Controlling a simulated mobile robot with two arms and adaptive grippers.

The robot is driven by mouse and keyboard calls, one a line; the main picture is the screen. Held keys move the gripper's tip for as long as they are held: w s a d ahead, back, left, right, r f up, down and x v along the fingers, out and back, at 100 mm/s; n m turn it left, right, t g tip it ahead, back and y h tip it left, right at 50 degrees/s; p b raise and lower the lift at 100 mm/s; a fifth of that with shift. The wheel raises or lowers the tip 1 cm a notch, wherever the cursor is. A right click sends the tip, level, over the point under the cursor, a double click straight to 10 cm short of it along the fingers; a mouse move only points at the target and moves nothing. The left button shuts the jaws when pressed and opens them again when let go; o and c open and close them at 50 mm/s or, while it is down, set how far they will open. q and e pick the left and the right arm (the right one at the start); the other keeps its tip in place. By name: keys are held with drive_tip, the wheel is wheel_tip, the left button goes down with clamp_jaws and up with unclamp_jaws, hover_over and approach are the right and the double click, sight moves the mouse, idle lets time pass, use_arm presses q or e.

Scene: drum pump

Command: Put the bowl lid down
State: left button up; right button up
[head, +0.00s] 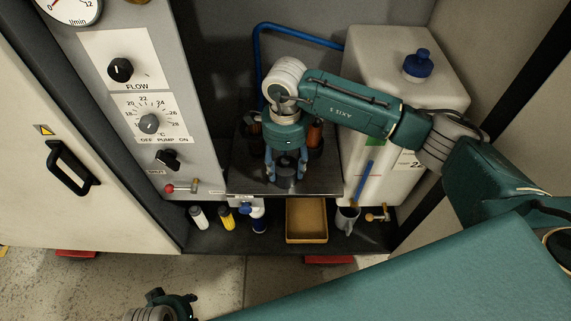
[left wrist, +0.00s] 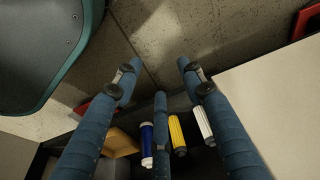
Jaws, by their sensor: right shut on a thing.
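My right gripper (head: 287,180) points down over the dark shelf (head: 240,178) in the cabinet. Its blue fingers are closed around a small dark round thing (head: 288,171), which I take to be the bowl lid. The fingers hide much of it, and I cannot tell whether it touches the shelf. My left gripper shows in the left wrist view (left wrist: 158,85) with its fingers spread and nothing between them. Part of my left arm shows at the bottom left of the head view.
A yellow tray (head: 306,238), a white cartridge (head: 198,217), a yellow one (head: 227,217) and a blue one (head: 259,218) stand on the lower ledge. A mug (head: 346,219) is right of the tray. A white canister (head: 400,75) with a blue cap stands at the right.

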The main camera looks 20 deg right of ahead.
drive_tip(key=o, duration=1.3)
drive_tip(key=shift+c, duration=0.2)
use_arm(q)
drive_tip(key=f, duration=0.2)
drive_tip(key=s+f+p, duration=0.1)
drive_tip(key=f, duration=0.1)
drive_tip(key=shift+a+f, duration=0.1)
drive_tip(key=shift+f, duration=0.05)
use_arm(e)
wheel_tip(320, 180, up, 12)
drive_tip(key=shift+r, duration=0.1)
